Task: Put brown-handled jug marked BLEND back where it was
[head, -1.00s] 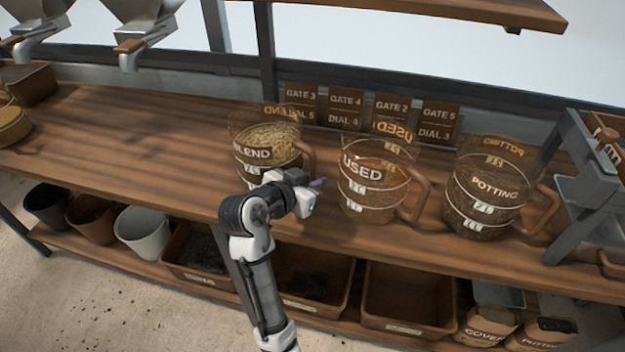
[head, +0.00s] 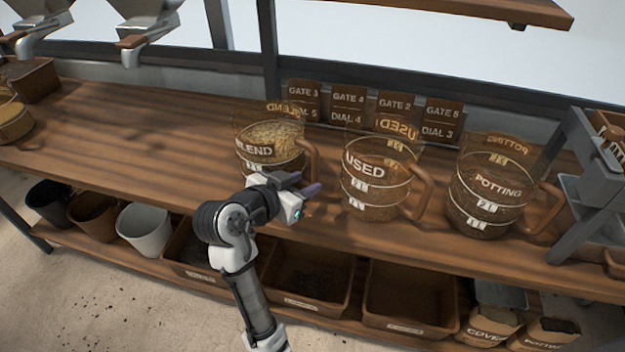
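The jug marked BLEND (head: 262,151) stands upright on the wooden bench, with pale grain inside and a brown handle on its right side. My gripper (head: 311,182) is in front of the jug's lower right, near the lower end of its handle. Its two dark fingertips show apart, with nothing visible between them. My gripper hides part of the jug's lower front. Whether a finger touches the handle cannot be told.
The USED jug (head: 372,190) stands just right of my gripper, and the POTTING jug (head: 487,205) is farther right. Gate and dial cards (head: 347,108) stand behind. The bench (head: 140,135) is clear to the left. Bins (head: 408,295) and pots sit on the shelf below.

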